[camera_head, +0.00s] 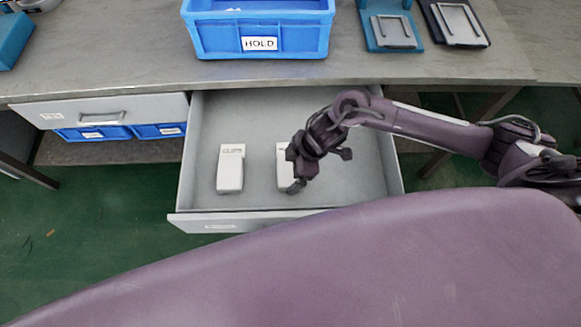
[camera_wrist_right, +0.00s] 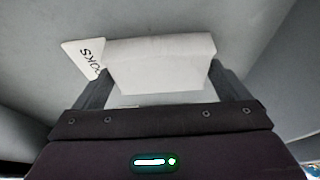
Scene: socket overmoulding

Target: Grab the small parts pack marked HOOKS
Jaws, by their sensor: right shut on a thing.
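The HOOKS pack (camera_wrist_right: 160,62) is a white box. In the right wrist view it lies between the two fingers of my right gripper (camera_wrist_right: 165,90), with part of its marking, "OOKS", readable at its left end. In the head view the same pack (camera_head: 283,170) is in the open drawer, partly hidden behind my right gripper (camera_head: 296,186). My right gripper is shut on it. I cannot tell whether the pack still touches the drawer floor. My left gripper is not in view.
A second white pack (camera_head: 230,168), marked CLIPS, lies to the left in the open drawer (camera_head: 330,100). The drawer's front wall (camera_head: 225,222) is near. A blue bin marked HOLD (camera_head: 215,40) stands on the worktop (camera_head: 130,60). Clipboard-like plates (camera_head: 394,32) lie at the right.

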